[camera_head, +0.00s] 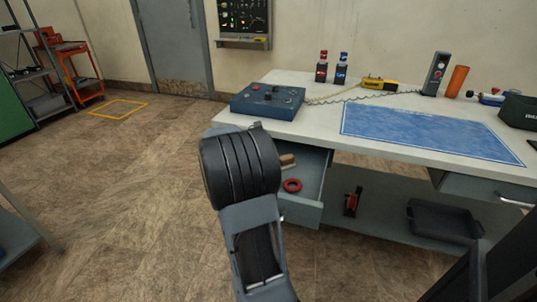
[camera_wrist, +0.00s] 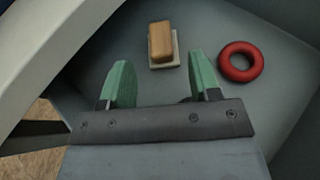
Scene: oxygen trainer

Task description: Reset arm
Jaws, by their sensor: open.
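My gripper (camera_wrist: 162,88) shows in the wrist view with its two green fingers apart and nothing between them. It is over the inside of an open drawer (camera_head: 312,190). A wooden-topped block or brush (camera_wrist: 161,45) lies on the drawer floor ahead of the fingers, and a red ring (camera_wrist: 240,62) lies to its right. The red ring also shows in the head view (camera_head: 292,185), with the wooden-topped item (camera_head: 287,161) behind it. In the head view my arm stands in front of the drawer's left part and hides the gripper.
The workbench (camera_head: 322,124) carries a blue control box (camera_head: 268,101), two small bottles (camera_head: 332,67), a yellow tool (camera_head: 379,83), a blue mat (camera_head: 425,132) and an orange cup (camera_head: 456,81). A dark tray (camera_head: 443,221) is on the lower shelf.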

